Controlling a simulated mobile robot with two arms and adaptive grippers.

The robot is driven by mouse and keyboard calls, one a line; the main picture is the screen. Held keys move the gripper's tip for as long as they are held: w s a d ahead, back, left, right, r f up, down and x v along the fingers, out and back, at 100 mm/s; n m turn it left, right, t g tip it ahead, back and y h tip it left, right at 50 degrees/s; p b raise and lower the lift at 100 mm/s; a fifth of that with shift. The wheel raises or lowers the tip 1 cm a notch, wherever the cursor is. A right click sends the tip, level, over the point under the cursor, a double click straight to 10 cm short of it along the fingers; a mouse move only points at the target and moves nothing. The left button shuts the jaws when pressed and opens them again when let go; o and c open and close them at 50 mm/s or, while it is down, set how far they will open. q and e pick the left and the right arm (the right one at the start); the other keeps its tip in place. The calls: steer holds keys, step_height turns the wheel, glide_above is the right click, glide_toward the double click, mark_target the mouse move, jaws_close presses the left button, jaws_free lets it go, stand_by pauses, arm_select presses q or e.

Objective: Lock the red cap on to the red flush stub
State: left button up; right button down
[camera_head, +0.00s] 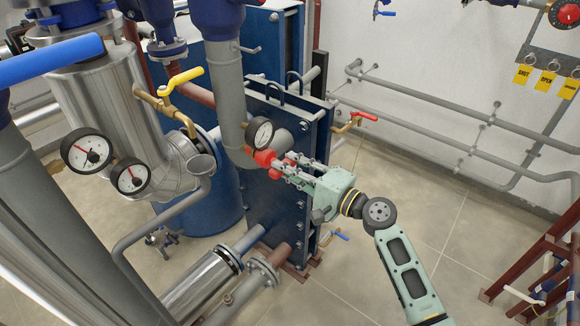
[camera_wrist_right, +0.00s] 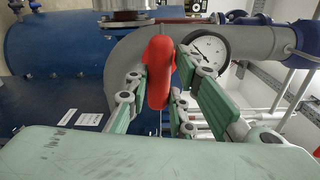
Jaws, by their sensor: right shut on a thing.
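My right gripper (camera_head: 284,168) reaches in from the lower right and is shut on a red cap (camera_head: 276,173), beside the upper edge of the blue plate exchanger (camera_head: 285,205). In the right wrist view the red cap (camera_wrist_right: 158,88) stands out between the green finger links, in front of a grey pipe bend. A further red part (camera_head: 262,157) lies just beyond the fingertips at the grey pipe; I cannot tell whether it is the flush stub or more of the cap. Whether cap and stub touch is hidden. My left gripper is not in view.
A pressure gauge (camera_head: 260,132) sits close above the fingertips, and the grey pipe (camera_head: 232,100) runs down beside them. A red-handled valve (camera_head: 363,116) is to the right. Yellow tags (camera_head: 545,80) hang on the wall. The floor (camera_head: 430,200) right of the exchanger is mostly clear.

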steer(key=c, duration=1.9)
jaws_free()
steer(key=shift+r, duration=0.2)
steer(key=shift+c, duration=0.2)
steer(key=o, duration=0.5)
steer(key=shift+w+a+f, duration=0.15)
steer(key=shift+f, duration=0.05)
steer(key=shift+f, duration=0.1)
steer(key=v, duration=1.2)
